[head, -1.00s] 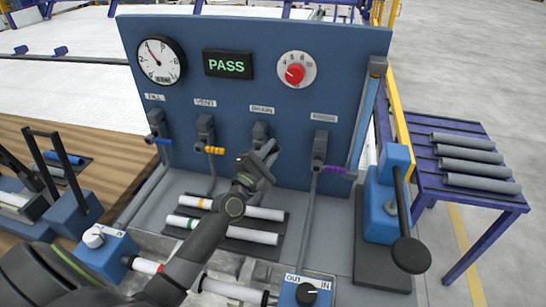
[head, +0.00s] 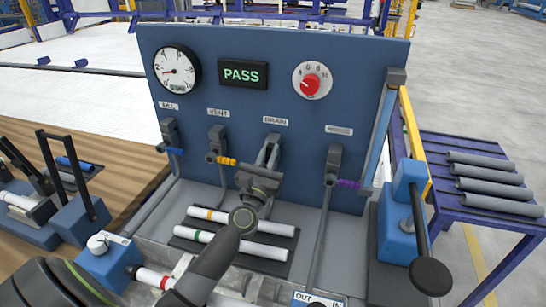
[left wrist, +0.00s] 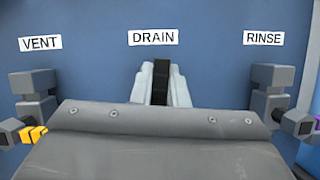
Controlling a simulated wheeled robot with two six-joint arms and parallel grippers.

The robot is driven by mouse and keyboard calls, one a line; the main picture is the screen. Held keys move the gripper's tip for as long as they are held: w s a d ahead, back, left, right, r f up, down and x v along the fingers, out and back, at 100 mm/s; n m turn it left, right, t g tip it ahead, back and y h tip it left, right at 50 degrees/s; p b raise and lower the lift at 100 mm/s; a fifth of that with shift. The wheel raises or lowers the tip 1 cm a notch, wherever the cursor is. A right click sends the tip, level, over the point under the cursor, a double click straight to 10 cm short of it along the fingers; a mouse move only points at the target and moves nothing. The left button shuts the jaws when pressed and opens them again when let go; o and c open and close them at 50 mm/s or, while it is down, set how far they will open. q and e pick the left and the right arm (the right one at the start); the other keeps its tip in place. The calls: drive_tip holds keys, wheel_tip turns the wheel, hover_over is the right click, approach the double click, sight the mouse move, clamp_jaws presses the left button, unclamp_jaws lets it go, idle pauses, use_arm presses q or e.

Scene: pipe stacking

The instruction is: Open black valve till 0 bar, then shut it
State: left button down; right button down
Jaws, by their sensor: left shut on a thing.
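The black valve handle (left wrist: 160,80) is under the DRAIN label (left wrist: 153,38). My left gripper (left wrist: 161,85) is shut on it, with one pale finger on each side. In the head view my left gripper (head: 268,152) reaches up to the DRAIN valve and hides most of it. The round pressure gauge (head: 177,70) is at the panel's upper left; its needle points to the left, and the exact reading is too small to tell. My right gripper is not in view.
The VENT valve (head: 217,145) with a yellow handle stands left of the gripper, the RINSE valve (head: 333,165) with a purple handle right. A PASS display (head: 243,74) and red knob (head: 311,85) are above. Pipes (head: 240,240) lie on a rack below.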

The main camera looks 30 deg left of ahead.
use_arm(q)
drive_tip(key=shift+s+a+n+y, duration=0.1)
drive_tip(key=shift+a+n+y, duration=0.25)
drive_tip(key=shift+n, duration=0.45)
drive_tip(key=shift+y, duration=0.25)
drive_tip(key=c, duration=1.4)
unclamp_jaws()
drive_tip(key=shift+c, duration=0.2)
drive_tip(key=b+v, duration=0.7)
drive_tip(key=v, duration=1)
drive_tip(key=shift+s, duration=0.3)
drive_tip(key=shift+d, duration=0.1)
